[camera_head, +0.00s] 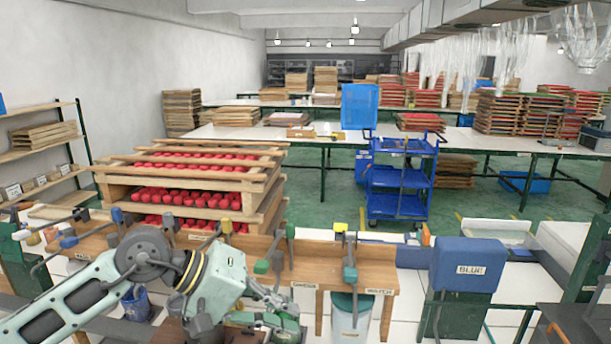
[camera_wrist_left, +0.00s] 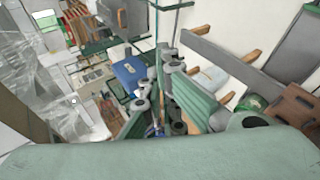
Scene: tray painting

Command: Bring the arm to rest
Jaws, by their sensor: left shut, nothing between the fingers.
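My left arm (camera_head: 150,270) comes in from the lower left of the head view and bends over at its wrist. My left gripper (camera_head: 282,325) is at the bottom of that view, in front of the wooden bench board (camera_head: 312,255). It is shut and holds nothing. In the left wrist view the green-grey gripper (camera_wrist_left: 170,115) shows with the place tilted behind it. My right gripper is in neither view.
Wooden trays of red pieces (camera_head: 190,175) are stacked behind the bench. Clamps (camera_head: 350,262) stand along the board, with a pale bin (camera_head: 350,318) below. A blue box labelled "BLUE" (camera_head: 468,252) is at the right. A blue cart (camera_head: 398,180) stands farther back on open green floor.

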